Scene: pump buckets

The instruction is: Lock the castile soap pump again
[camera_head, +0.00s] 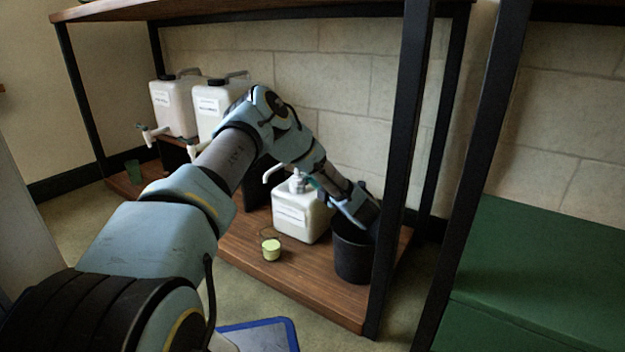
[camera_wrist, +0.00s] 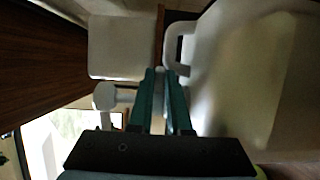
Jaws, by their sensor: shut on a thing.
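A white jug (camera_head: 300,214) with a label too small to read stands on the low wooden shelf. Its white pump (camera_head: 296,183) stands upright on top, with the spout pointing left. My gripper (camera_head: 316,184) reaches the pump from the right and is shut at its upper part. In the wrist view my teal fingers (camera_wrist: 166,76) are close together, beside the jug's handle (camera_wrist: 178,42) and pale body (camera_wrist: 240,75). The fingers hide the exact contact, and whether the pump is locked cannot be told.
A black bucket (camera_head: 352,255) stands right of the jug, below my gripper. A black rack post (camera_head: 402,150) rises at right.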

